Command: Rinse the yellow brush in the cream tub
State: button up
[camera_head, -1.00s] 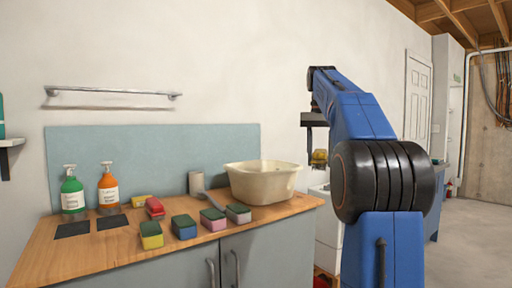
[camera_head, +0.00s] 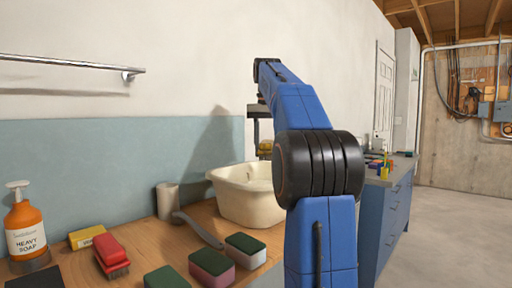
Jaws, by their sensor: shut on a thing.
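The cream tub (camera_head: 235,205) stands upright on the wooden counter, its right part hidden behind my arm. My gripper (camera_head: 259,138) is above the tub's back right side in the picture and is shut on the yellow brush (camera_head: 264,149). Only a small part of the brush shows, hanging at about the height of the tub's rim or a little above it. My blue arm hides the rest. I cannot tell whether the brush touches the tub, and the tub's bottom is hidden from here.
On the wooden counter (camera_head: 145,240) are an orange soap bottle (camera_head: 25,230), a yellow box (camera_head: 87,237), a red brush (camera_head: 110,252), several sponges (camera_head: 212,264), a grey-handled tool (camera_head: 198,230) and a pale cylinder (camera_head: 168,201). A blue cabinet (camera_head: 388,222) stands at right beside open floor.

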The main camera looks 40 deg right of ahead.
jog(key=shift+w+f, duration=0.15)
jog(key=shift+f, duration=9.05)
jog(key=shift+r, duration=8.75)
